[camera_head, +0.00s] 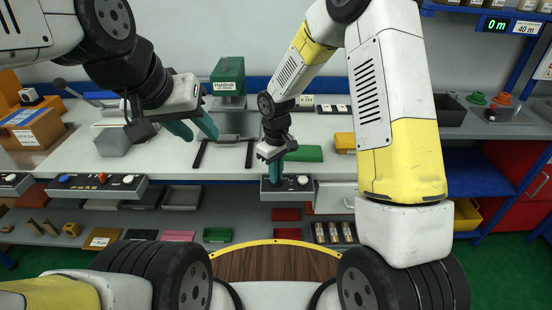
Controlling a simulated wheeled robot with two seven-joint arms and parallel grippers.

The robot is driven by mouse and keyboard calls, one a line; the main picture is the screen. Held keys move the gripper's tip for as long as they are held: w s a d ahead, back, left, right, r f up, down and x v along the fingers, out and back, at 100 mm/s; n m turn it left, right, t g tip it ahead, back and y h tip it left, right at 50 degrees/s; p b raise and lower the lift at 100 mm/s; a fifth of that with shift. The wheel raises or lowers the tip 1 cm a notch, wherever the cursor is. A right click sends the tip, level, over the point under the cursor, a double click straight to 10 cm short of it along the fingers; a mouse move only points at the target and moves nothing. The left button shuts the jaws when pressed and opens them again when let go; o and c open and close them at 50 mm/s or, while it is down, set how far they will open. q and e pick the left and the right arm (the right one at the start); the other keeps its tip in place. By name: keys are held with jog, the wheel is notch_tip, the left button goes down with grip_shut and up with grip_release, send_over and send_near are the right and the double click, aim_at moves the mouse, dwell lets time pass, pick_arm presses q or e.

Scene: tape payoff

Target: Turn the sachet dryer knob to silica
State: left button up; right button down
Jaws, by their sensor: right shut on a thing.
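A small grey control panel (288,194) is on the table's front edge near the middle. A white knob (303,180) shows on its right side. My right gripper (275,178) points down at the left part of this panel, its teal fingers shut on a knob that they hide. I cannot read the panel's markings or tell where the knob points. My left gripper (202,137) is above the table to the left, its two teal fingers spread apart with nothing between them.
Another panel (97,187) with blue, red and white controls is on the table's front edge at left. A green Haldrick machine (228,77) stands behind, a grey hexagonal block (113,142) at left. A green pad (303,153) lies right of my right gripper. Shelves below hold several trays.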

jog(key=m, duration=0.4)
jog(key=shift+m, duration=0.4)
jog(key=m, duration=0.4)
jog(key=shift+m, duration=0.3)
jog(key=m, duration=0.4)
jog(key=shift+m, duration=2.3)
jog(key=c, duration=1.5)
grip_release()
